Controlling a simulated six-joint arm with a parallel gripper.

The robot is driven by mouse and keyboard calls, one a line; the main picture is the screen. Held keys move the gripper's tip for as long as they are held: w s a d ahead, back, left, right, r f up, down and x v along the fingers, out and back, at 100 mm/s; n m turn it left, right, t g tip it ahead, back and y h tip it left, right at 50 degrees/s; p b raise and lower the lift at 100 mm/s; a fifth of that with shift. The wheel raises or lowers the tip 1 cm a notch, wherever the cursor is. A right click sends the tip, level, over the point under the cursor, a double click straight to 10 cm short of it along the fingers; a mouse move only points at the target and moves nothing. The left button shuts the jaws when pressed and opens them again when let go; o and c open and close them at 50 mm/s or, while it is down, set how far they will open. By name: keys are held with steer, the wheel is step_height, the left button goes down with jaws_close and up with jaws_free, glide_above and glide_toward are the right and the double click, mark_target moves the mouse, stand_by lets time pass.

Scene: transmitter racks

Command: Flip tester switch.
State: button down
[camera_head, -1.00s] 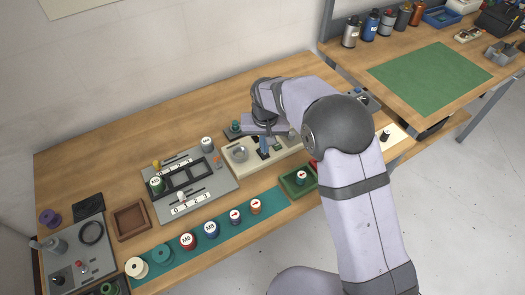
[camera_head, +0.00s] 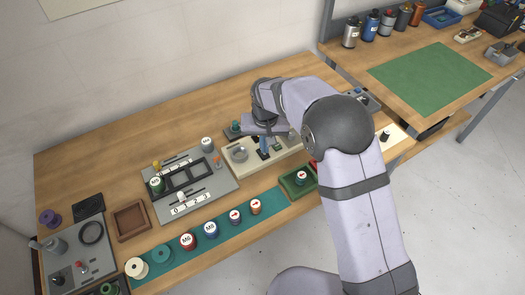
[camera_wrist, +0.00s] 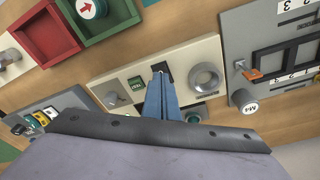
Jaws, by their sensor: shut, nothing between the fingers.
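The tester appears to be the cream panel (camera_head: 240,162), also seen in the wrist view (camera_wrist: 112,79). It carries a silver round cup (camera_wrist: 205,78), a small green display (camera_wrist: 137,84) and a black square switch plate (camera_wrist: 163,67). My gripper (camera_head: 263,153) is over the panel, pointing down. In the wrist view its blue fingers (camera_wrist: 160,78) are closed together, empty, with their tips at the black plate. The fingers cover part of the plate, so I cannot tell the lever's position or whether they touch it.
A grey panel (camera_head: 222,187) with numbered sliders and spools stands left of the tester. A green tray (camera_head: 291,190) and a red tray (camera_wrist: 38,45) lie close by. Labelled spools stand on a teal strip (camera_head: 274,197) in front.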

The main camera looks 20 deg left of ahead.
steer(key=shift+f+b, duration=0.4)
steer(key=shift+f, duration=0.3)
stand_by(1.0)
steer(key=shift+r, duration=0.15)
step_height(320, 180, up, 7)
steer(key=p, duration=0.5)
stand_by(0.3)
stand_by(0.4)
